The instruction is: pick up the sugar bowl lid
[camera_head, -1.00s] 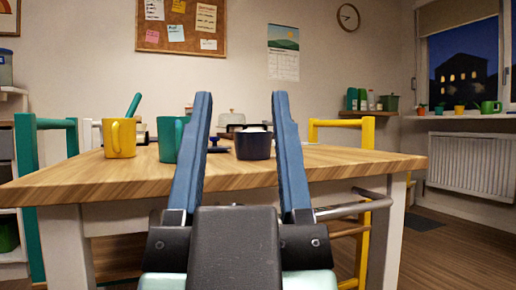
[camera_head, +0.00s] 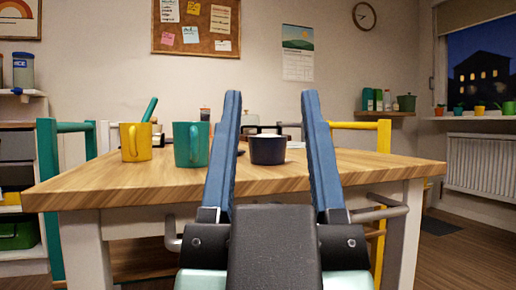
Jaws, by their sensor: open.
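A dark blue bowl (camera_head: 267,150) with something pale at its top stands on the wooden table; it looks like the sugar bowl, with no lid on it. It shows between the fingers of my gripper (camera_head: 270,96), farther off. A small dark blue piece, perhaps the lid (camera_head: 240,151), peeks out left of the bowl, mostly hidden behind my left finger. My gripper is open and empty, its two blue fingers pointing up in the picture, in front of the table's near edge.
A yellow mug (camera_head: 136,142) and a teal mug (camera_head: 192,144) stand on the table (camera_head: 330,172) left of my gripper. A yellow chair (camera_head: 383,140) is at the right, a teal chair (camera_head: 50,190) at the left. The table's right part is clear.

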